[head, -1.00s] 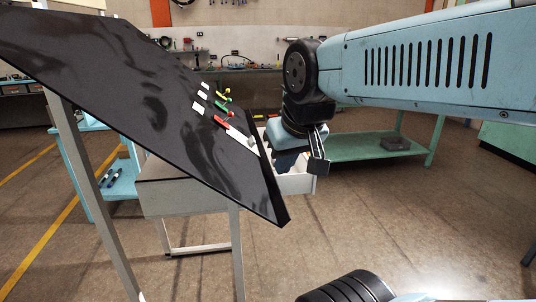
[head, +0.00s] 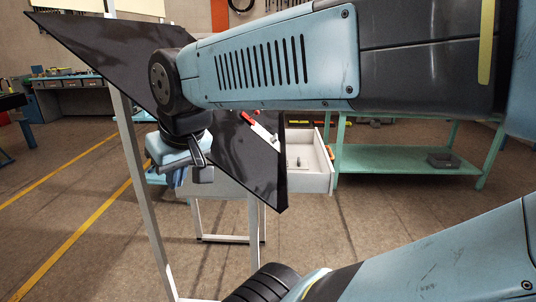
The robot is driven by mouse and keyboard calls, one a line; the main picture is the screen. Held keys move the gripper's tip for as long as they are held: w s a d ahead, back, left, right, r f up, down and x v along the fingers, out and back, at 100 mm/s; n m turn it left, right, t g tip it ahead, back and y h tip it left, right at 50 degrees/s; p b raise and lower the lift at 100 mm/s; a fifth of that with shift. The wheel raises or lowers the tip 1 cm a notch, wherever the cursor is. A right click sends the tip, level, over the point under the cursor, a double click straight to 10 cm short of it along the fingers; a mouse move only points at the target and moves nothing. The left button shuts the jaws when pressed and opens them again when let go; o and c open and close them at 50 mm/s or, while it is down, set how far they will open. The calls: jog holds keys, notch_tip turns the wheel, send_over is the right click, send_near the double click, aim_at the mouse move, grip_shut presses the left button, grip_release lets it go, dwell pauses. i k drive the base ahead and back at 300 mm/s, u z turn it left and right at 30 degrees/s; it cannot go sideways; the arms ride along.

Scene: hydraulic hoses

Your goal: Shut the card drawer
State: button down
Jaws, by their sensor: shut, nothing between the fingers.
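The card drawer (head: 318,178) is a white, open-topped box that sticks out to the right from behind the black tilted board. It stands open, and a small upright item shows inside it. Its cabinet (head: 222,184) is mostly hidden behind the board. An orange piece shows at the drawer's right end. My gripper (head: 179,184), with its blue body, hangs at the left in front of the board, pointing down. It is shut and empty, and in the picture it is well left of the drawer, apart from it.
The black tilted board (head: 262,178) on a pale metal frame (head: 143,210) lies between me and the cabinet. A red-handled item (head: 251,116) is on it. A green bench (head: 400,164) with a dark box (head: 443,160) stands behind right.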

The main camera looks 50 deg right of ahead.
aim_at(307, 144)
jog(key=z, duration=0.8)
jog(key=i, duration=0.1)
jog(key=u, duration=2.15)
jog(key=k, duration=2.25)
jog(key=z, duration=1.9)
jog(key=i, duration=0.5)
jog(key=z, duration=0.2)
